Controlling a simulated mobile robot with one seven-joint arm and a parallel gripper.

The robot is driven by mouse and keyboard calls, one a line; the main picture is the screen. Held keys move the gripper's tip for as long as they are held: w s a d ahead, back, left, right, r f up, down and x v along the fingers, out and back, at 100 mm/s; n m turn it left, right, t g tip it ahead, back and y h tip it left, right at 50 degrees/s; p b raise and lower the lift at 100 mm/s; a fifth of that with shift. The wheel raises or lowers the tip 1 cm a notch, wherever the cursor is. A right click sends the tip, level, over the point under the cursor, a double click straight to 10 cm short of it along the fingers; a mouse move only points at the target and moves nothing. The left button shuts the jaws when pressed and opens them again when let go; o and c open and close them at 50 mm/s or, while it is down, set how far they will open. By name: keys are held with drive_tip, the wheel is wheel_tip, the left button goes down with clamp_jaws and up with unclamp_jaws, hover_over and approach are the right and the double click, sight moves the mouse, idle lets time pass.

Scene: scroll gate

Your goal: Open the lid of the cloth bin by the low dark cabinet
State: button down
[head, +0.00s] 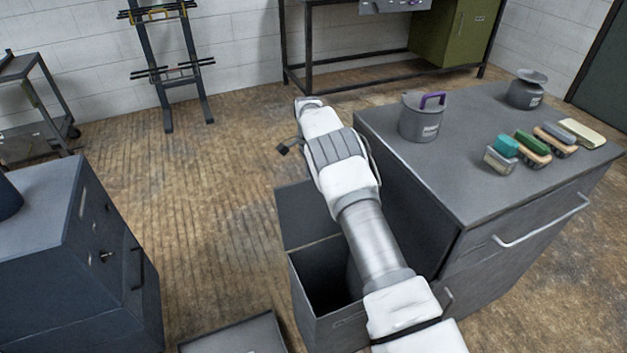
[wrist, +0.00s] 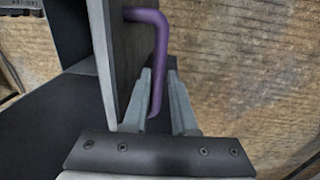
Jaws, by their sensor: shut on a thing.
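The cloth bin (head: 316,318) is a dark grey box against the left side of the low dark cabinet (head: 480,165). Its top is open and I see its dark inside, partly covered by my arm. A dark panel, seemingly the raised lid (head: 300,210), stands at the bin's far edge. In the wrist view the lid (wrist: 124,50) is a grey panel seen nearly edge-on, with a purple bar handle (wrist: 160,50). My gripper (wrist: 160,78) is shut on the handle, one finger on each side of it. In the head view my arm hides the handle and fingers.
On the cabinet top stand a grey pot (head: 420,120) with a purple handle, a dark round container (head: 527,90) and several brushes. A dark blue cabinet (head: 80,265) is at left. A grey flat-topped object (head: 235,338) lies at the bottom edge. Floor between is clear.

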drive_tip(key=shift+w+a, duration=0.4)
drive_tip(key=shift+a, duration=0.1)
drive_tip(key=c, duration=0.8)
unclamp_jaws()
drive_tip(key=shift+w+a+f, duration=0.1)
drive_tip(key=shift+f, duration=0.05)
drive_tip(key=shift+c, duration=0.2)
drive_tip(key=shift+d, duration=0.4)
wheel_tip(320, 180, up, 18)
drive_tip(key=w+p, duration=0.1)
drive_tip(key=p, duration=0.4)
drive_tip(key=shift+a+f, duration=0.25)
drive_tip(key=shift+a, duration=0.05)
